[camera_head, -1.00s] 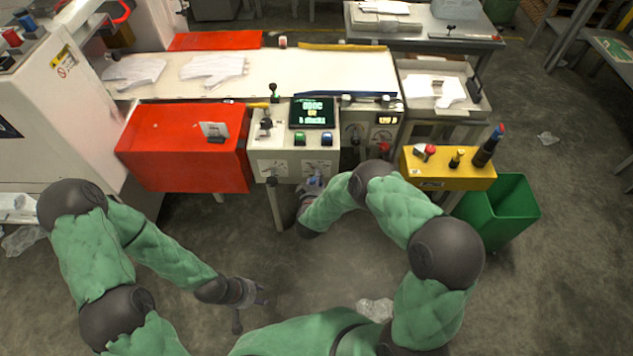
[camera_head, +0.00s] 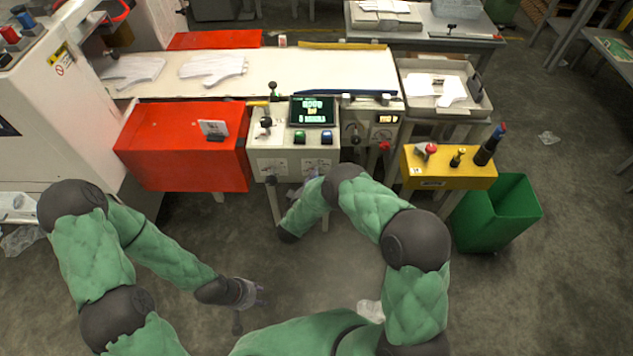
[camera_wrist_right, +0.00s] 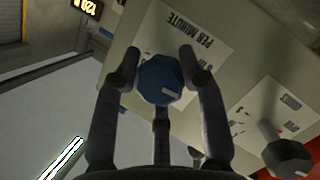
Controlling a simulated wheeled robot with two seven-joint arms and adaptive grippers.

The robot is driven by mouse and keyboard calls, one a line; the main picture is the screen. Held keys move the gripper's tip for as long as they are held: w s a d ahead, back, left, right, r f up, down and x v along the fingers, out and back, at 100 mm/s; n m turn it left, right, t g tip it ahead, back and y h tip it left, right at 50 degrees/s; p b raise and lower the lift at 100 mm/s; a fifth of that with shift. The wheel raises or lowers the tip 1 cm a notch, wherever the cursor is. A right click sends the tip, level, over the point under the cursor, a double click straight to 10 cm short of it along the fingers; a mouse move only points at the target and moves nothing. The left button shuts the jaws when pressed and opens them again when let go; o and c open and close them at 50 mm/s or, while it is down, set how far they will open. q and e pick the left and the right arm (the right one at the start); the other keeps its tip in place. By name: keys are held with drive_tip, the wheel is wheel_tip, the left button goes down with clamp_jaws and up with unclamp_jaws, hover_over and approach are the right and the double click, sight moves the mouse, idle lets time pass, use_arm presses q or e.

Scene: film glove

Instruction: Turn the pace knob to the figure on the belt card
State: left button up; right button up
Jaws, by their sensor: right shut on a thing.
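The blue many-sided pace knob (camera_wrist_right: 160,80) with a white pointer line sits on the panel front in the right wrist view, beside a plate (camera_wrist_right: 185,45) reading "PER MINUTE". My right gripper (camera_wrist_right: 160,72) is shut on this knob, a finger on either side. In the head view my right gripper (camera_head: 308,186) is at the console's lower front, partly hidden by my arm. My left gripper (camera_head: 256,294) hangs low over the floor, away from everything; its finger gap is unclear.
A black knob (camera_wrist_right: 287,158) is beside the blue one. The console (camera_head: 262,142) carries a green-lettered screen (camera_head: 312,110), levers and buttons. An amber display (camera_head: 385,119) is to its right. A yellow box (camera_head: 447,178) and green bin (camera_head: 495,215) stand further right. Gloves (camera_head: 212,68) lie on the belt.

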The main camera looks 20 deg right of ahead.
drive_tip(key=shift+w+a+r+n, duration=0.2)
drive_tip(key=shift+w+r+n, duration=0.1)
drive_tip(key=shift+w+r, duration=0.05)
idle(0.3)
drive_tip(key=o, duration=1)
drive_tip(key=shift+o, duration=0.6)
drive_tip(key=shift+a+f, duration=0.1)
drive_tip(key=shift+f, duration=0.1)
drive_tip(key=shift+s, duration=0.1)
drive_tip(key=shift+s+a, duration=0.2)
drive_tip(key=shift+s, duration=0.25)
drive_tip(key=v, duration=1.1)
